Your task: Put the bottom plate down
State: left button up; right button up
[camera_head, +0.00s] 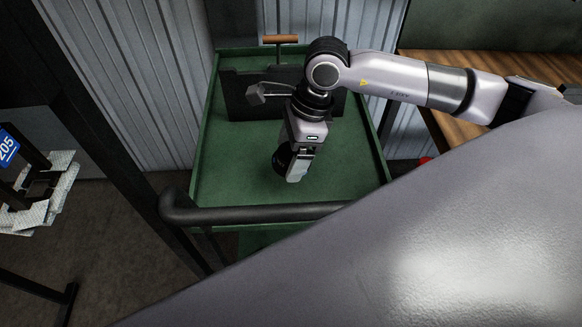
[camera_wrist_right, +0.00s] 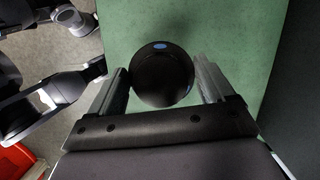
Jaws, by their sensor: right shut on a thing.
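The bottom plate, a dark round disc (camera_wrist_right: 162,78), is between the fingers of my right gripper (camera_wrist_right: 161,85) in the right wrist view. A small blue mark shows near its far edge. In the head view my right gripper (camera_head: 297,170) points down over the green cart top (camera_head: 345,175), shut on the plate (camera_head: 281,158), which shows partly behind the fingers as a dark curved edge. I cannot tell whether the plate touches the cart surface. My left gripper is not seen in the head view.
A dark upright panel (camera_head: 240,98) and a wooden-handled tool (camera_head: 280,40) are at the cart's back. A thick dark handle bar (camera_head: 260,213) runs along its front. A rack with a blue 205 sign (camera_head: 8,146) stands left. Green surface around the gripper is clear.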

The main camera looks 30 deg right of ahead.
jog(key=shift+w+f, duration=0.1)
jog(key=shift+f, duration=2.8)
jog(key=shift+f, duration=0.1)
jog(key=o, duration=1.1)
jog(key=shift+o, duration=0.2)
jog(key=b+v, duration=0.1)
jog(key=v, duration=1.1)
jog(key=shift+a, duration=0.1)
